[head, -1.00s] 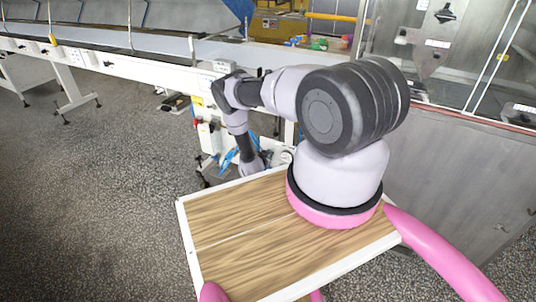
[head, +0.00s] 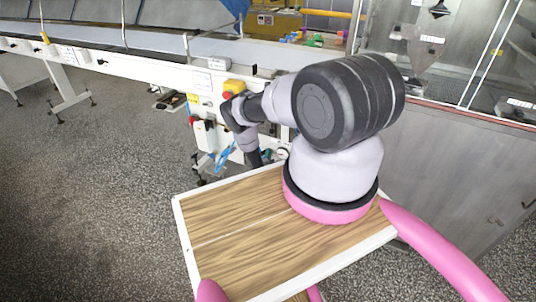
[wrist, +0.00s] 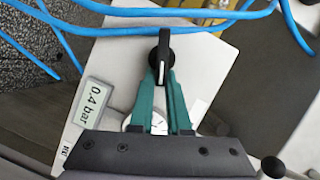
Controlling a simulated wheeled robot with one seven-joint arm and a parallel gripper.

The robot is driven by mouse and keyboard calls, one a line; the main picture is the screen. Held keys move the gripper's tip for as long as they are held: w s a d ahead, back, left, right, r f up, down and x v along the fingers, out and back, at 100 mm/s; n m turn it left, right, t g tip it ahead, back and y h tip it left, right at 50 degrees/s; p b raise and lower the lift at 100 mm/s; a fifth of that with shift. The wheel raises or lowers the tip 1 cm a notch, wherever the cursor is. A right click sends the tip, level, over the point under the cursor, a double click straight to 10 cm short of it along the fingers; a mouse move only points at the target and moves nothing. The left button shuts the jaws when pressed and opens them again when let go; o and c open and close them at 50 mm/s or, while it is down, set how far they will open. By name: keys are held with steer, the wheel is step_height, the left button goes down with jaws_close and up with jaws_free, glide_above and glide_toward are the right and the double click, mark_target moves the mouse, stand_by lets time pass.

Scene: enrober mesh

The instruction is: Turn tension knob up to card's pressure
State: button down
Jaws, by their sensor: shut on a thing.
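The tension knob (wrist: 164,46) is black with a pale pointer line and sits on a light grey panel in the wrist view. My gripper (wrist: 161,78) has teal fingers, which are closed on the knob's lower end. A white pressure gauge (wrist: 157,123) shows between the fingers. Its dial is partly covered and I cannot read the needle. The card (wrist: 90,102) reads "0.4 bar" and lies to the left of my gripper. In the head view, my arm hides most of the knob area.
Blue hoses (wrist: 130,30) loop across the panel close to the knob. A small dark ball-ended lever (wrist: 272,167) is at lower right. In the head view, a yellow box with a red button (head: 232,89) is on the conveyor frame (head: 150,69). Open floor lies to the left.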

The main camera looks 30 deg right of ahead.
steer(key=shift+s+a+f+m+t, duration=0.15)
steer(key=shift+a+f+m+t, duration=0.35)
steer(key=shift+m, duration=0.4)
steer(key=c, duration=0.9)
jaws_free()
steer(key=shift+d, duration=0.1)
steer(key=v, duration=1)
steer(key=shift+s+a, duration=0.2)
